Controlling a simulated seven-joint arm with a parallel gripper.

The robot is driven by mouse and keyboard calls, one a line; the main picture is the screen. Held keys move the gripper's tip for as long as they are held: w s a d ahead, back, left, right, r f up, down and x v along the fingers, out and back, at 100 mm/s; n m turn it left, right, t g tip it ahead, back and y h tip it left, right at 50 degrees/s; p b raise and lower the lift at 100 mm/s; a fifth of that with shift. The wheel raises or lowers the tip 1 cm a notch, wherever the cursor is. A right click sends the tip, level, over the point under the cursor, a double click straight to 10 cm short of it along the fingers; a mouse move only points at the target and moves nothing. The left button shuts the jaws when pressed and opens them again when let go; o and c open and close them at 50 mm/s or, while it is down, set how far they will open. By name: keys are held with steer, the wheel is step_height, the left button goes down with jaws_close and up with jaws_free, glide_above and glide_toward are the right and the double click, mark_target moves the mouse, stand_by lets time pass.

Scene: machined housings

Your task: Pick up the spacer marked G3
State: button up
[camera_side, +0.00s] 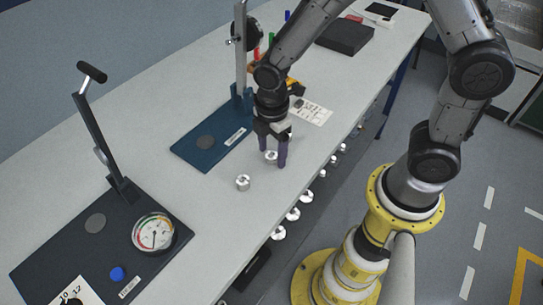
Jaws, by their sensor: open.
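My gripper (273,152) points down low over the grey bench, its two dark fingers open. A small silvery spacer (271,157) shows between the fingertips; I cannot tell whether the fingers touch it. A second silvery spacer (243,182) stands on the bench to the left and nearer the camera, apart from the gripper. The markings are too small to read, so I cannot tell which one is G3.
A dark blue plate with a stand (190,155) lies left of my gripper. A black base with a dial gauge (153,233) stands at lower left. A white printed card (312,112) and a black box (345,36) lie behind.

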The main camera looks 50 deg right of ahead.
jaws_close()
steer(key=shift+r, duration=0.1)
stand_by(0.3)
